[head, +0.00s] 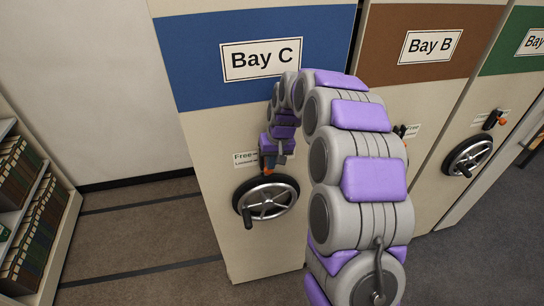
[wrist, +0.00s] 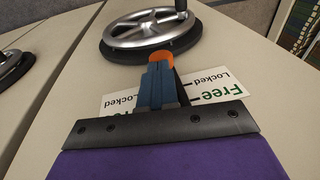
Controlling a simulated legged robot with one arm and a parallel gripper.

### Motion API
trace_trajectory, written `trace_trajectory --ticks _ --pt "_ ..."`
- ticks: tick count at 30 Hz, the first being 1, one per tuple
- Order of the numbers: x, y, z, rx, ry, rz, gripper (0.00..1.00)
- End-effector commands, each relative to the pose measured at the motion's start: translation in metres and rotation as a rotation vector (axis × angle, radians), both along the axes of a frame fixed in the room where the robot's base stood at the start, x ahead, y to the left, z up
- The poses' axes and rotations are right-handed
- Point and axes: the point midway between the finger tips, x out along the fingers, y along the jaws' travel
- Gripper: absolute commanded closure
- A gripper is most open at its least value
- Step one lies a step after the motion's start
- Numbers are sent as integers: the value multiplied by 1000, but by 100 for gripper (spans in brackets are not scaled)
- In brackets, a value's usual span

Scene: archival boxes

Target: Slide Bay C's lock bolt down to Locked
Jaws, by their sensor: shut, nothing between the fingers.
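Bay C's cream panel (head: 215,160) has a blue band and a "Bay C" sign (head: 261,58). The lock label (head: 244,158) reads Free above Locked; it also shows in the wrist view (wrist: 222,88). My gripper (head: 271,158) is at the bolt beside this label, its blue fingers (wrist: 158,85) shut and empty. The bolt's orange knob (wrist: 161,57) shows just past the fingertips, on the handwheel side, close to the Locked end of the label. Whether the fingers touch it I cannot tell. The fingers hide most of the bolt's track.
Bay C's handwheel (head: 266,198) is just below the bolt and also fills the top of the wrist view (wrist: 152,32). Bay B (head: 430,45) and a green-banded bay stand to the right. A shelf of boxes (head: 30,210) is at far left, with open floor between.

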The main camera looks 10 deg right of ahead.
Motion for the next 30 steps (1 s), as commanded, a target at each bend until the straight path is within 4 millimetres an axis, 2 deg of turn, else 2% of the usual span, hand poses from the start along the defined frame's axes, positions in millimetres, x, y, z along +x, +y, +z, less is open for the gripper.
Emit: trace_trajectory --ticks 1,9,14,17,30 --pt "-1 0 -8 0 8 1 100" --pt "-2 1 -11 0 17 3 100" --pt "-4 0 -4 0 18 4 100" --pt "-5 0 11 0 11 3 100" --pt "-14 -13 105 0 -9 0 100"
